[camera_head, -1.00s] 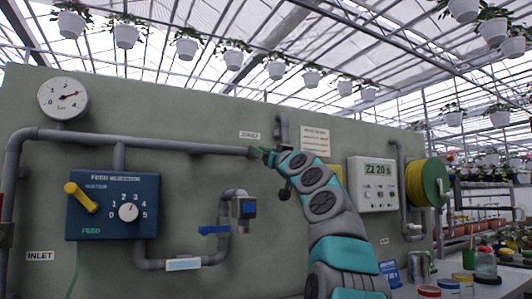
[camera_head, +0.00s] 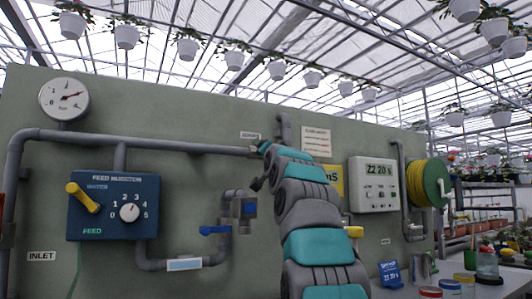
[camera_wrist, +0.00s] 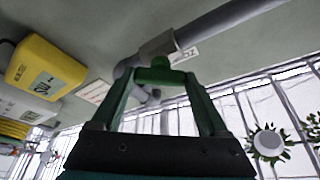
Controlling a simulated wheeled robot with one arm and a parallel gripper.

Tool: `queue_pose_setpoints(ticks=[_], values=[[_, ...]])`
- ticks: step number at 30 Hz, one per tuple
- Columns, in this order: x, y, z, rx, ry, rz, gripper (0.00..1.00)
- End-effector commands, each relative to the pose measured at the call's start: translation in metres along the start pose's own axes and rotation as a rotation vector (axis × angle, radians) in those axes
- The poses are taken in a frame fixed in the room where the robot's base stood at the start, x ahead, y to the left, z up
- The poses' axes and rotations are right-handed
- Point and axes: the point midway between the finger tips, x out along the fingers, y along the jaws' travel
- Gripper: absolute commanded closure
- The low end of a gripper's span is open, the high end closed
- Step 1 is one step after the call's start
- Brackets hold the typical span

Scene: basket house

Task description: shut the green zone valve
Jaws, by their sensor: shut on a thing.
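The green zone valve's handle (camera_wrist: 158,72) shows in the wrist view at the end of a grey pipe. My gripper (camera_wrist: 160,84) is shut on this handle, with a dark green finger on each side of it. In the head view my own arm covers most of the gripper and the valve, at the right end of the upper grey pipe (camera_head: 190,146). The valve's exact angle is hard to tell because the fingers and the arm cover parts of it.
A blue-handled valve (camera_head: 215,230) sits lower left of my arm, and a yellow handle (camera_head: 354,231) lies just right of it. The feed injector box (camera_head: 113,206) is at the left. The timer box (camera_head: 374,184) and hose reel (camera_head: 427,183) are at the right.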

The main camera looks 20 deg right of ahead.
Motion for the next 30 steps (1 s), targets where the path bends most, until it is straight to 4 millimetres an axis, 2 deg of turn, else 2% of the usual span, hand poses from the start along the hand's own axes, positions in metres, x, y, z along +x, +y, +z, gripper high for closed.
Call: queue_pose_setpoints(ticks=[10, 25, 26, 30], values=[[0.0009, 0.0008, 0.0009, 0.093, -0.002, 0.039, 0.78], [0.0004, 0.0009, 0.0008, 0.106, -0.002, 0.045, 0.78], [0.0004, 0.0009, 0.0008, 0.106, -0.002, 0.045, 0.21], [0.0004, 0.0006, 0.0008, 0.106, -0.002, 0.045, 0.06]])
